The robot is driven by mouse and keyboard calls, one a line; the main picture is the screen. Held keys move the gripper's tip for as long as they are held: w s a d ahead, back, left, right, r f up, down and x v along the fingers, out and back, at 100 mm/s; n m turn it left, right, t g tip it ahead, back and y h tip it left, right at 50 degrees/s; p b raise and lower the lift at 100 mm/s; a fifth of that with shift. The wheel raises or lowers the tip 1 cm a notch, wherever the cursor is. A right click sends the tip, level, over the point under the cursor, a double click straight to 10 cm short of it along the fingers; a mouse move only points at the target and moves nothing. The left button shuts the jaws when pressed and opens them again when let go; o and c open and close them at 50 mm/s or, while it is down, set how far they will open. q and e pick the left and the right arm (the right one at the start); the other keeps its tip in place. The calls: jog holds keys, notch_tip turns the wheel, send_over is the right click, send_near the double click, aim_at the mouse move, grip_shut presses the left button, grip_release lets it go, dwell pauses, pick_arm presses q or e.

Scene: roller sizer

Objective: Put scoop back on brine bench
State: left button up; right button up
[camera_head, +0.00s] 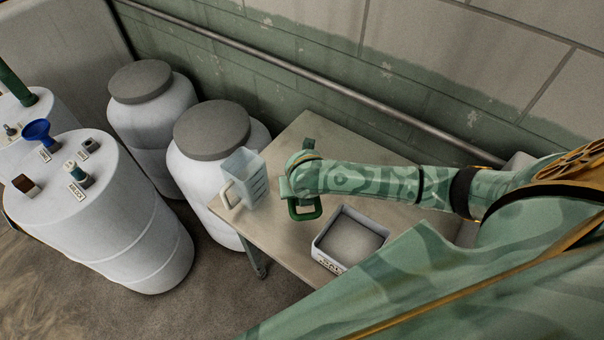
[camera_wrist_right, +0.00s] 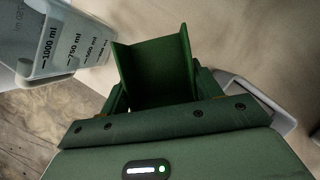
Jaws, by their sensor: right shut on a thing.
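The scoop (camera_wrist_right: 155,70) is a dark green, open-ended trough. In the right wrist view it sits between the fingers of my right gripper (camera_wrist_right: 158,95), which is shut on it. In the head view my right gripper (camera_head: 303,207) is over the brine bench (camera_head: 285,240), between the clear jug and the white box. My arm hides much of the scoop there, and I cannot tell whether it touches the bench top. My left gripper is not in view.
A clear measuring jug (camera_head: 245,178) stands at the bench's left edge. White drums (camera_head: 120,215) and grey-lidded barrels (camera_head: 215,135) stand left. A pipe (camera_head: 300,70) runs along the wall behind.

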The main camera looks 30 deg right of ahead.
notch_tip(320, 180, down, 3)
jog(key=shift+s+r+b, duration=0.1)
jog(key=shift+r+b, duration=0.1)
jog(key=shift+b, duration=0.1)
jog(key=shift+f, duration=0.2)
jog(key=shift+f, duration=0.35)
jog(key=o, duration=1.7)
jog(key=shift+c, duration=0.2)
jog(key=p+v, duration=0.5)
jog(key=v, duration=0.8)
jog(key=shift+r, duration=0.15)
